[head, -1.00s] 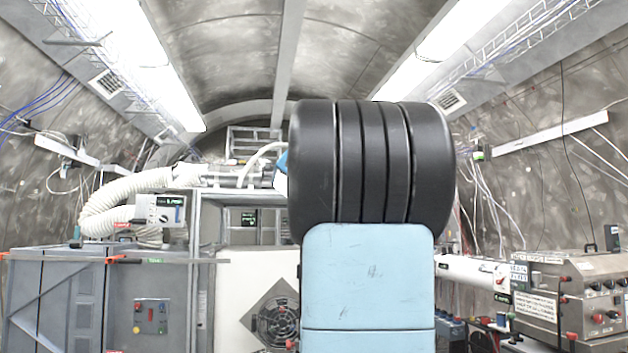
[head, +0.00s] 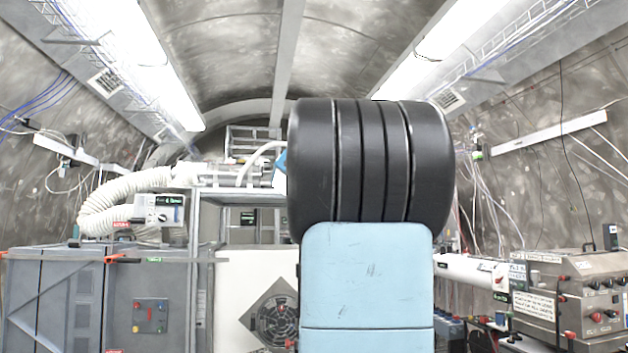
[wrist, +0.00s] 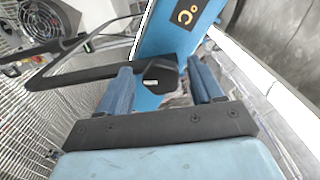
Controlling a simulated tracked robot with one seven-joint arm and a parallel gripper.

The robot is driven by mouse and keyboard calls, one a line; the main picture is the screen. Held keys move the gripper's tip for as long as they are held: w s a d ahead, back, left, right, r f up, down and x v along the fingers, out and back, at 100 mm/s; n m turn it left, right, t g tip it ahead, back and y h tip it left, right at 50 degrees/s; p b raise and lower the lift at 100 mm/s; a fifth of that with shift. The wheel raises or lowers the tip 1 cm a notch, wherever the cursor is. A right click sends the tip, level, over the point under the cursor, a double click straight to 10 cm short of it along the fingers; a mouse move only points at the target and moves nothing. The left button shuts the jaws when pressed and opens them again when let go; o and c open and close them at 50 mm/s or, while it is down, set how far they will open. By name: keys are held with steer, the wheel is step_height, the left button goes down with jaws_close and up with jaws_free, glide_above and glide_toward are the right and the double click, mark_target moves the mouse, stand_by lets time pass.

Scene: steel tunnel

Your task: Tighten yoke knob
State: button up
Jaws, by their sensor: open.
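In the wrist view, my gripper (wrist: 160,70) has two blue fingers that stand apart. The rounded end of a black part (wrist: 157,82) with a small pale mark shows between the fingers, close to the left one. A curved black bar runs from it to the left. I cannot tell whether this black part is the yoke knob, or whether a finger touches it. In the head view, my own arm fills the middle and hides my gripper and whatever is behind it.
A fan (head: 273,316) is set in a white panel left of my arm. Grey cabinets (head: 70,300) stand at left. A steel control box (head: 565,290) stands at right.

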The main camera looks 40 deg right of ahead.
steer(key=v, duration=1.3)
steer(key=shift+s, duration=0.35)
steer(key=shift+a+f, duration=0.1)
steer(key=shift+a, duration=0.1)
steer(key=a+f+n+g+y, duration=0.3)
steer(key=a+f+n+y, duration=0.5)
steer(key=a+f+n, duration=0.9)
steer(key=s+a+f+n+g, duration=0.2)
steer(key=s+a+f, duration=0.2)
steer(key=f, duration=0.4)
steer(key=s+a+f+n+g+y, duration=0.1)
steer(key=s+a+f+n+g, duration=0.1)
steer(key=a+f, duration=0.4)
steer(key=s+a+f+n+g, duration=0.2)
steer(key=s+a+f, duration=0.3)
steer(key=f, duration=0.6)
steer(key=shift+s+a+n+g+y, duration=0.3)
steer(key=shift+s+n, duration=0.4)
steer(key=shift+s, duration=0.4)
steer(key=shift+c, duration=0.5)
